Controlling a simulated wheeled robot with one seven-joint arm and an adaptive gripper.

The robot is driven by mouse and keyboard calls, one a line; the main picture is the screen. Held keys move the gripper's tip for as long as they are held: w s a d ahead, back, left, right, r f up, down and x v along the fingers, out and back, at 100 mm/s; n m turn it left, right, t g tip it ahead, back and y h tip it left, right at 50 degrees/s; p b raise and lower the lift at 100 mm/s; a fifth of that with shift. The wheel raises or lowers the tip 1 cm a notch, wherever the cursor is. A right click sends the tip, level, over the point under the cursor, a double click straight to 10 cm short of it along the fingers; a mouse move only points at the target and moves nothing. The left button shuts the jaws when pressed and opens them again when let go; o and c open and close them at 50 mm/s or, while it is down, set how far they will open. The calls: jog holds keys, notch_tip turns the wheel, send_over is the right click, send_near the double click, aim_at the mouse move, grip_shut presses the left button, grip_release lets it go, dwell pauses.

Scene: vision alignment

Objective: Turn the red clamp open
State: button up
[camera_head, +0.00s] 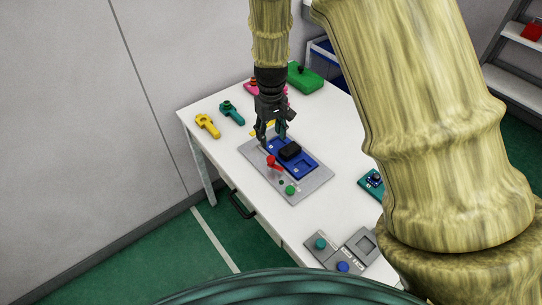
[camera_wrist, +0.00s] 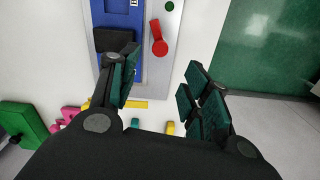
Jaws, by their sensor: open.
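The red clamp (camera_head: 272,162) is a small lever with a round knob, on the grey plate (camera_head: 308,187) beside a blue fixture (camera_head: 306,167). A black block (camera_head: 290,150) sits in the fixture. In the wrist view the red clamp (camera_wrist: 159,40) lies beyond my fingertips, its round end towards me and its narrow arm pointing up the picture. My gripper (camera_head: 272,137) hangs above the far end of the fixture, with its fingers apart and nothing between them. In the wrist view my gripper (camera_wrist: 163,68) is also empty, apart from the clamp.
A green knob (camera_head: 290,190) stands on the plate's near end. Yellow (camera_head: 207,125) and teal (camera_head: 231,113) clamp-like parts lie at the left, a green block (camera_head: 304,78) at the back. A teal board (camera_head: 372,184) and button boxes (camera_head: 330,250) are at the right and front.

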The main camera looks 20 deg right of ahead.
aim_at(271, 158)
jog(key=shift+n, duration=0.5)
jog(key=shift+f+p, duration=1.7)
jog(key=shift+f, duration=3.7)
jog(key=c, duration=1.1)
